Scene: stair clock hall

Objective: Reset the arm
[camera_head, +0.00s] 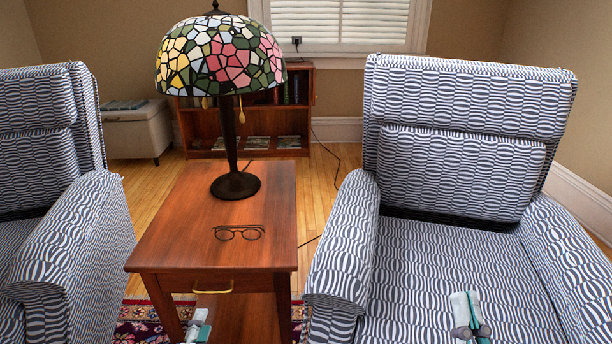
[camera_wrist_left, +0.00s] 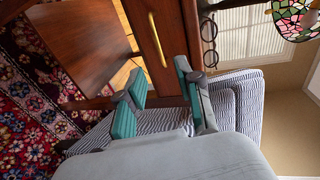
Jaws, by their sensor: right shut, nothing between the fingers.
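My left gripper (camera_head: 198,328) is at the bottom edge of the head view, in front of the side table. In the left wrist view its two teal-padded fingers (camera_wrist_left: 158,75) stand apart with nothing between them, in front of the table's drawer front. My right gripper (camera_head: 470,325) is at the bottom right of the head view, in front of the right armchair's seat. It is shut and empty. Both arms are mostly out of view below the head picture.
A wooden side table (camera_head: 160,250) carries a stained-glass lamp (camera_head: 222,60) and eyeglasses (camera_head: 238,232); its drawer has a brass handle (camera_wrist_left: 158,38). Striped armchairs stand left (camera_head: 85,230) and right (camera_head: 440,260) of it. A patterned rug (camera_wrist_left: 30,130) lies below. A low bookcase (camera_head: 250,145) stands behind.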

